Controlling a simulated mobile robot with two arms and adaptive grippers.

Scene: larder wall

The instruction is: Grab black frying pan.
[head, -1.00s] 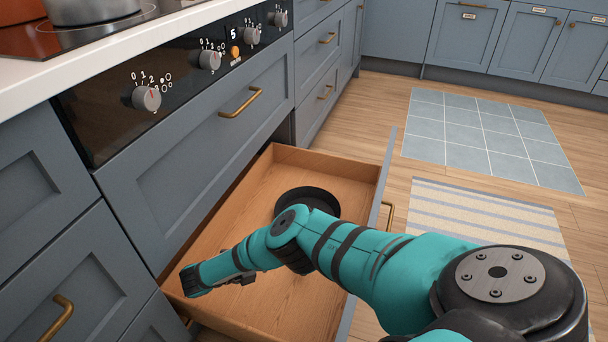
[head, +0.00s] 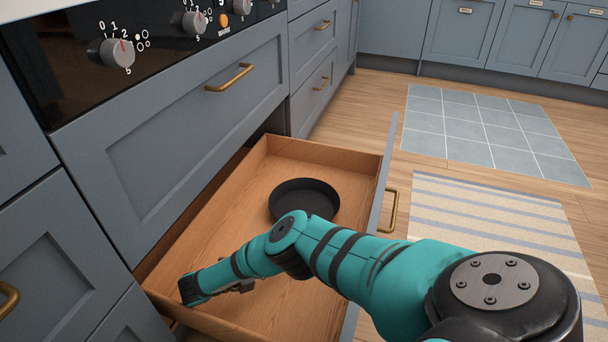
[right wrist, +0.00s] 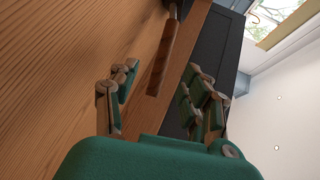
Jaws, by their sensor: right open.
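The black frying pan (head: 306,200) lies on the bottom of the open wooden drawer (head: 345,156). Its round body shows in the head view, partly behind my right arm. In the right wrist view a brown, bar-like handle (right wrist: 165,55) shows, with a dark part at its top end; it appears to be the pan's handle. My right gripper (right wrist: 160,75) is open and empty, its fingers on either side of the handle and apart from it. In the head view my right arm reaches over the drawer and its fingers are mostly hidden. My left gripper is out of view.
The drawer front (head: 384,182) with its brass handle (head: 390,211) stands to the right of the pan. An oven panel with knobs (head: 117,53) and a closed cabinet front (head: 180,130) rise on the left. A striped rug (head: 490,215) lies on the floor.

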